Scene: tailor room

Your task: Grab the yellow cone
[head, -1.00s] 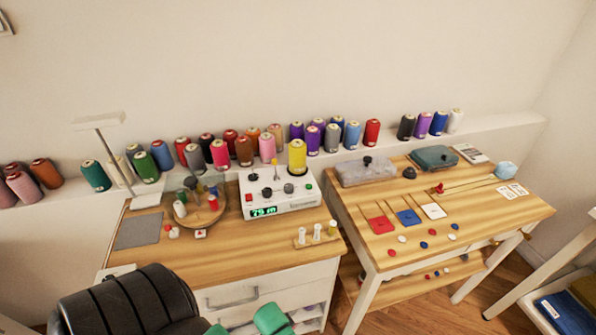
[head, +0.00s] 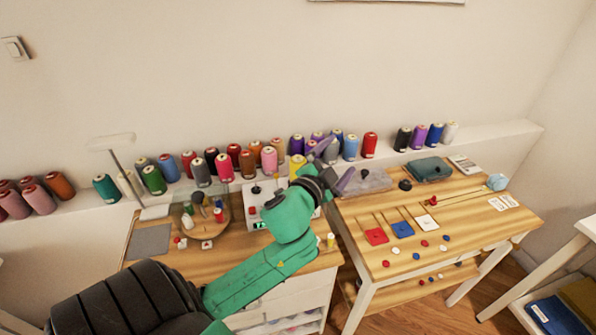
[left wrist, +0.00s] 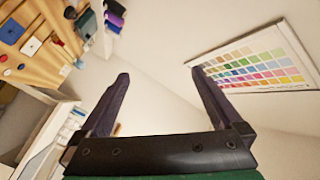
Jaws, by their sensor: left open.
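The yellow cone (head: 297,163) stands on the white control box (head: 249,196) at the back of the left table. In the head view my left forearm and wrist cover much of the box and the lower part of the cone. My left gripper (head: 335,163) is open and empty, just right of the cone in the picture, with its fingers pointing to the upper right. In the left wrist view the open fingers (left wrist: 158,75) have only wall between them. I cannot make out the cone clearly there. My right gripper is not in view.
Several coloured thread cones line the white ledge (head: 480,147) behind the tables. A glass-covered round stand (head: 208,215) is left of the box. The right table (head: 470,230) holds coloured squares and buttons. A colour chart (left wrist: 255,60) hangs on the wall.

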